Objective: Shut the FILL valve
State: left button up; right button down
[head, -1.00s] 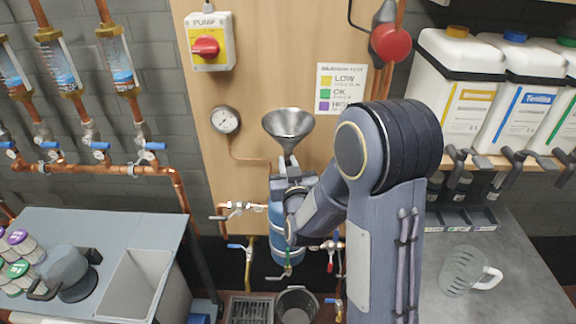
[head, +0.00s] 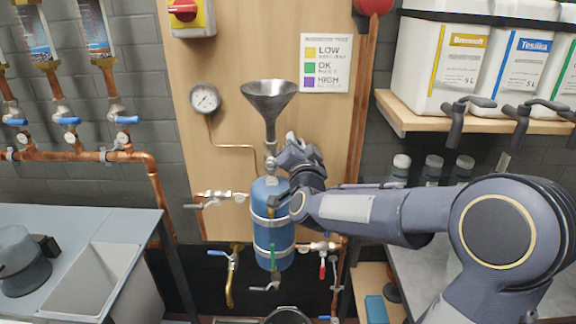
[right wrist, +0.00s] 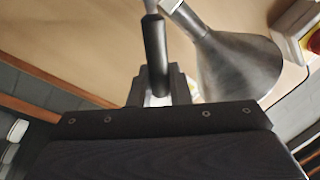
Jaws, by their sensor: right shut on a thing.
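A steel funnel (head: 269,100) stands on a valve fitting (head: 270,160) above a blue vessel (head: 268,215) on the wooden panel. No FILL label can be read, but this valve lies between funnel and vessel. My right gripper (head: 284,158) is at the right side of this fitting, its arm reaching in from the right. In the right wrist view, a black lever handle (right wrist: 154,50) runs down to the jaws of my right gripper (right wrist: 157,92), which are shut on it. The funnel (right wrist: 235,60) is right beside it. In the head view my gripper hides the lever. My left gripper is out of view.
A pressure gauge (head: 205,98) is left of the funnel. A side valve (head: 220,196) and a red-handled valve (head: 322,262) flank the vessel. A shelf (head: 400,118) with white jugs is at the right. A grey bench (head: 75,260) stands at the left.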

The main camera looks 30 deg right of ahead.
notch_tip(320, 180, down, 7)
jog(key=s+d+m+h+b, duration=0.1)
jog(key=d+m+h+b, duration=0.1)
jog(key=m+b, duration=0.9)
jog(key=shift+s+d+g+h+b, duration=0.2)
jog(key=shift+g+h+b, duration=0.3)
jog(key=shift+b, duration=1.85)
jog(key=shift+f, duration=0.1)
jog(key=c, duration=1.5)
grip_release()
jog(key=shift+o, duration=0.5)
jog(key=v, duration=0.7)
jog(key=shift+s+a+p, duration=0.2)
jog(key=shift+s+p, duration=0.15)
jog(key=shift+s, duration=0.05)
